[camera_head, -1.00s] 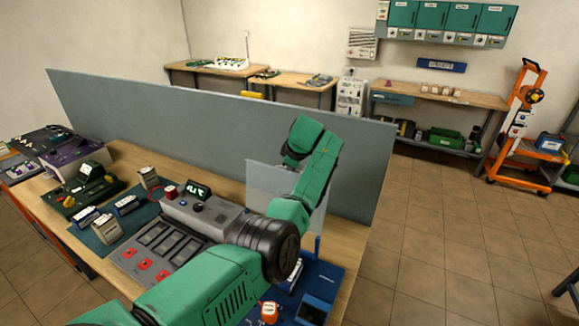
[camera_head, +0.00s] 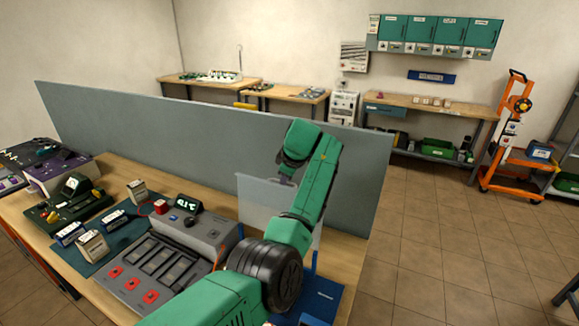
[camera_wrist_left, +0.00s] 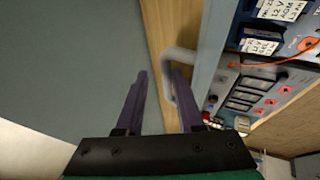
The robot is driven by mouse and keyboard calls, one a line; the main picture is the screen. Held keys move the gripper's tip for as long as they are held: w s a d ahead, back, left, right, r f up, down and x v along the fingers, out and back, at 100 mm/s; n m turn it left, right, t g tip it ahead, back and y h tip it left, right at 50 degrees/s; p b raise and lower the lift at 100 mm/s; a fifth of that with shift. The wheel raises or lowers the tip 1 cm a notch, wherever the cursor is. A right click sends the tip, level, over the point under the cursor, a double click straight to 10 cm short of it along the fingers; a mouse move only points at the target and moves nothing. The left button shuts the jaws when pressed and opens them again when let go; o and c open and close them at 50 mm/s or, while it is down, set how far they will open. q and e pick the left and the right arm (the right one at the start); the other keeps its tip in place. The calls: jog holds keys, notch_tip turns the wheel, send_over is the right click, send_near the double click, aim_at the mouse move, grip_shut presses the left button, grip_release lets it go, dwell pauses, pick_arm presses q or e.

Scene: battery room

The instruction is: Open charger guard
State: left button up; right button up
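The charger (camera_head: 205,232) is a grey unit on the bench with a lit display, dark slots and red buttons; these also show at the right of the left wrist view. The guard (camera_head: 258,200) is a clear, pale panel standing upright at the charger's right side. Its grey loop handle (camera_wrist_left: 170,62) shows in the left wrist view. My left gripper (camera_wrist_left: 160,85) is open, its two purple fingers either side of the handle's near bar, with the right finger very close to it; contact is unclear. In the head view my forearm partly hides the guard. My right gripper is not in view.
A grey divider (camera_head: 180,135) runs along the bench's back, close behind my left wrist. Battery packs (camera_head: 92,245) stand on a mat left of the charger. Bare wood (camera_head: 345,255) shows at the bench's right end, with open floor beyond.

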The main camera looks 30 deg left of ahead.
pick_arm(q)
jog(key=b+v, duration=0.2)
jog(key=v, duration=0.4)
jog(key=b+v, duration=0.2)
jog(key=v, duration=0.4)
jog(key=shift+s+d, duration=0.2)
jog(key=shift+d, duration=0.1)
jog(key=shift+s+r, duration=0.1)
jog(key=shift+r, duration=0.3)
